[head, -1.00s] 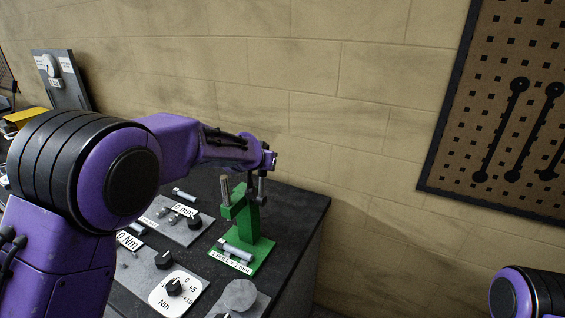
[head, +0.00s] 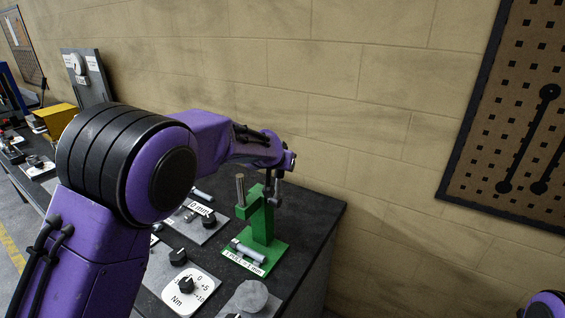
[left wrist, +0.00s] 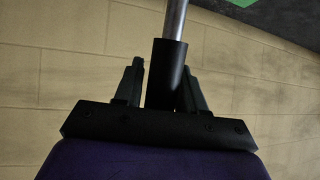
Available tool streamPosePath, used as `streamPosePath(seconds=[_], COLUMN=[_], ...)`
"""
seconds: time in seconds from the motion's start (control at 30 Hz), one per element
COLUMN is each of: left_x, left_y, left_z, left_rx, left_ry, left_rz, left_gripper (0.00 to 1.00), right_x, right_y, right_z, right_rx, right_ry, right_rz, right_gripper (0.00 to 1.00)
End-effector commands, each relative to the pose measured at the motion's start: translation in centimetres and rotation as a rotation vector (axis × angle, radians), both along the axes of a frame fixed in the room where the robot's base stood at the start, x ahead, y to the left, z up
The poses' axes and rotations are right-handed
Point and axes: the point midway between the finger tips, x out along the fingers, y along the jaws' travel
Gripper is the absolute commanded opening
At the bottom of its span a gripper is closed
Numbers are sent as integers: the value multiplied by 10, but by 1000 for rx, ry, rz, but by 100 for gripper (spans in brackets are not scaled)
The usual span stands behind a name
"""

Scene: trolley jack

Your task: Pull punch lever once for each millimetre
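A green punch press (head: 262,222) stands upright on the dark bench, with a metal pin (head: 240,189) at its top left and a label reading "1 PULL = 1 mm" on its base. My left gripper (head: 279,178) is at the upper right of the press, by its lever. In the left wrist view, the lever's metal rod (left wrist: 175,18) runs into a black grip (left wrist: 166,75) between the fingers. The grip overlaps the right finger, and a narrow gap shows beside the left finger. Whether the fingers press on it is unclear. My right gripper is out of view.
A silver pin (head: 249,252) lies on the press base. A plate with a "0 mm" label (head: 199,207) and a white Nm dial (head: 186,285) lie to the left. A round grey disc (head: 250,296) is in front. The wall is close behind.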

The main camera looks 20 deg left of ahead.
Motion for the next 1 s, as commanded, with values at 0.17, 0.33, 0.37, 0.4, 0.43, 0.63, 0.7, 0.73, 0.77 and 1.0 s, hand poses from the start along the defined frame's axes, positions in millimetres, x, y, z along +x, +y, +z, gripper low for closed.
streamPosePath(seconds=[0.17, 0.33, 0.37, 0.4, 0.43, 0.63, 0.7, 0.73, 0.77, 1.0], left_x=[-24, -57, -61, -67, -70, -80, -80, -80, -80, -80], left_y=[-1, -4, -4, -4, -5, -5, -5, -5, -5, -5], left_z=[16, 42, 45, 50, 53, 62, 63, 63, 63, 63], left_rx=[1, 2, 2, 2, 2, 0, 0, 1, 1, 1], left_ry=[-5, -6, -5, -5, -5, -1, -1, -1, -1, -1], left_rz=[0, -2, -1, -1, -1, -1, -1, -2, -2, -2], left_gripper=[40, 40, 40, 40, 40, 40, 40, 40, 40, 40], right_x=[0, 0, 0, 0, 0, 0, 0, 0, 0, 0], right_y=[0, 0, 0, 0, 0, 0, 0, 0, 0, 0], right_z=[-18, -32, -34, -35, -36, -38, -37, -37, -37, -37], right_rx=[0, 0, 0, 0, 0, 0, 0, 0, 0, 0], right_ry=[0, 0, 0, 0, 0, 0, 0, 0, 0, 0], right_rz=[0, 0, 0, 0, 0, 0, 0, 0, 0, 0], right_gripper=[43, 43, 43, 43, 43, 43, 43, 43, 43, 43])
